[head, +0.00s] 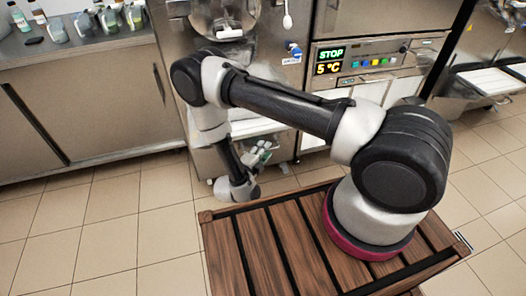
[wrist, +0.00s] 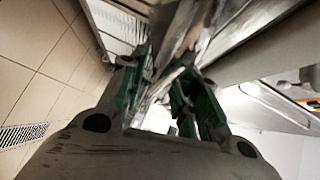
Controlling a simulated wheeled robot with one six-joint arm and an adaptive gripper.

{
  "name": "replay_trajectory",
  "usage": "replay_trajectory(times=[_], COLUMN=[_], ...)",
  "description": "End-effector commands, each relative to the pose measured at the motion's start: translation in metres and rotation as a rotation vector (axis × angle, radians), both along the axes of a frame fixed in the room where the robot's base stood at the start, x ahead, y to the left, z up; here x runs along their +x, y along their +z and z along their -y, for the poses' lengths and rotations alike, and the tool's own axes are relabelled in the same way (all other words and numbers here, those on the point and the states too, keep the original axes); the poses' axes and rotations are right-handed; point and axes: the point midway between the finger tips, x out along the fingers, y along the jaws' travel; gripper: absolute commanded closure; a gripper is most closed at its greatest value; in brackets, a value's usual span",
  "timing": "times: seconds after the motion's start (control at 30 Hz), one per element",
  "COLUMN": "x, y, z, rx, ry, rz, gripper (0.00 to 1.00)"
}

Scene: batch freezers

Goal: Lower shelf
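A pale shelf (head: 257,127) juts from the front of the steel batch freezer (head: 225,55), partly hidden behind my arm. My gripper (head: 262,152) is just under the shelf, close to the freezer's lower front. In the wrist view, my gripper (wrist: 160,82) has its two green-padded fingers apart, with a visible gap between them. Metal edges show between and beyond the fingers. I cannot tell whether either finger touches the shelf. My arm hides part of the freezer front.
A control panel (head: 375,60) reads STOP and 5 °C. A steel counter (head: 90,95) with several bottles stands at left. Another machine with a white tray (head: 490,81) is at right. The tiled floor (head: 105,215) at left is clear.

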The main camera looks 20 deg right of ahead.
Motion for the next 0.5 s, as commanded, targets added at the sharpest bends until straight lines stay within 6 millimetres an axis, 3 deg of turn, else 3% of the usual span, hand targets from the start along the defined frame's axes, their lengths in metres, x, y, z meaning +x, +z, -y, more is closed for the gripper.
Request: replay_trajectory(times=[0.03, 0.2, 0.5], x=[-0.0001, -0.0001, -0.0003], y=[0.0000, 0.0000, -0.0048], z=[-0.0001, -0.0001, -0.0003], rx=[0.000, 0.000, 0.001], ry=[0.000, 0.000, 0.000], rz=[0.000, 0.000, -0.001], gripper=[0.70, 1.00, 1.00])
